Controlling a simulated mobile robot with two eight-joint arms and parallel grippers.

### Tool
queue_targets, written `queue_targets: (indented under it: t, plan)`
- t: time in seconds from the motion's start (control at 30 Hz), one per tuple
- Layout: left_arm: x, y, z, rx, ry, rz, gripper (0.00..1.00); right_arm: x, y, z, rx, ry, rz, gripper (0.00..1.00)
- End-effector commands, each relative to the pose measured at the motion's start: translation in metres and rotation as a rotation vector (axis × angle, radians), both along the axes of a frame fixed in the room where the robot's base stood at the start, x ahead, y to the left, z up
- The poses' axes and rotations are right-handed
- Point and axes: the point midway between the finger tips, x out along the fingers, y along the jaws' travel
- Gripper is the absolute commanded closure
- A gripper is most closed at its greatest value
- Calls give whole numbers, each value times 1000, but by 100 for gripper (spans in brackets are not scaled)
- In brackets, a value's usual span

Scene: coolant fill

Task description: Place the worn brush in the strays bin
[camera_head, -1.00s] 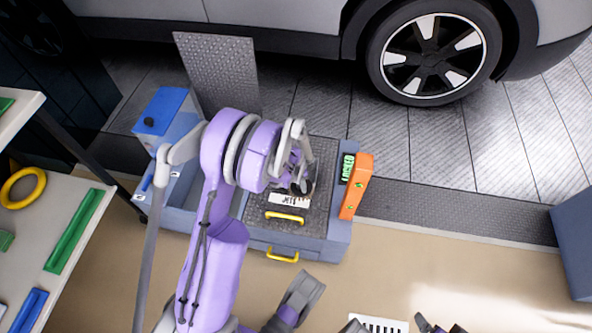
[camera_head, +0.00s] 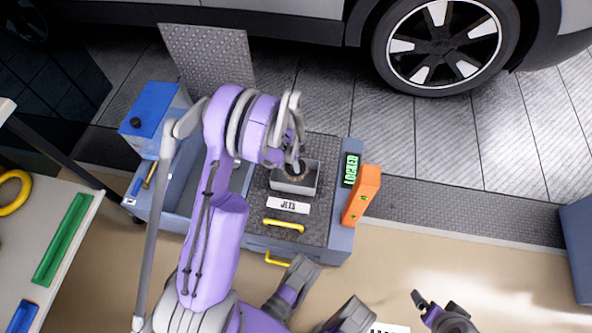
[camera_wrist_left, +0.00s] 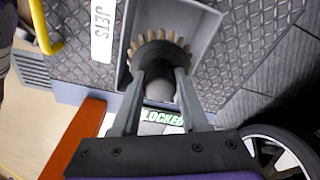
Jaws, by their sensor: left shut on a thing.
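The worn brush, a round dark head with a ring of tan bristles, shows in the left wrist view (camera_wrist_left: 160,48) and in the head view (camera_head: 297,173). My left gripper (camera_wrist_left: 161,80) is shut on its dark body. The brush is over or inside the mouth of a small grey open bin (camera_head: 288,187); its exact depth is unclear. A white label reading JETS (camera_head: 288,205) lies beside this bin. I see no label reading strays. My right gripper (camera_head: 432,306) is partly in view at the lower right; its jaws are unclear.
The bin is on a cart's dark patterned top (camera_head: 315,220) with a yellow handle (camera_head: 284,224). An orange block (camera_head: 362,195) and a green LOCKED display (camera_head: 350,170) are to its right. A blue box (camera_head: 155,108) and an open trough (camera_head: 190,180) are to its left.

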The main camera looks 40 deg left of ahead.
Motion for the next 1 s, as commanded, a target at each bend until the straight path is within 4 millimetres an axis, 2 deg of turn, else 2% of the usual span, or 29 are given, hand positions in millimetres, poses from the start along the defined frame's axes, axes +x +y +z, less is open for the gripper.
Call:
queue_targets:
  t: [0.03,0.23,0.4,0.8,0.83,0.97,1.0]
  plan:
    - [0,0,-8,0,0,0,92,0,0,-3,0,1,0,5]
    - [0,0,-23,0,0,0,92,1,0,-8,0,2,0,5]
    - [0,0,-47,0,0,0,92,2,0,-16,0,4,0,5]
    - [0,0,-54,0,0,0,92,3,0,-19,0,5,0,5]
    - [0,0,-53,0,0,0,53,3,0,-19,0,5,0,5]
    - [0,0,-53,0,0,0,29,3,0,-18,0,5,0,5]
    - [0,0,-52,0,0,0,26,3,0,-18,0,5,0,5]
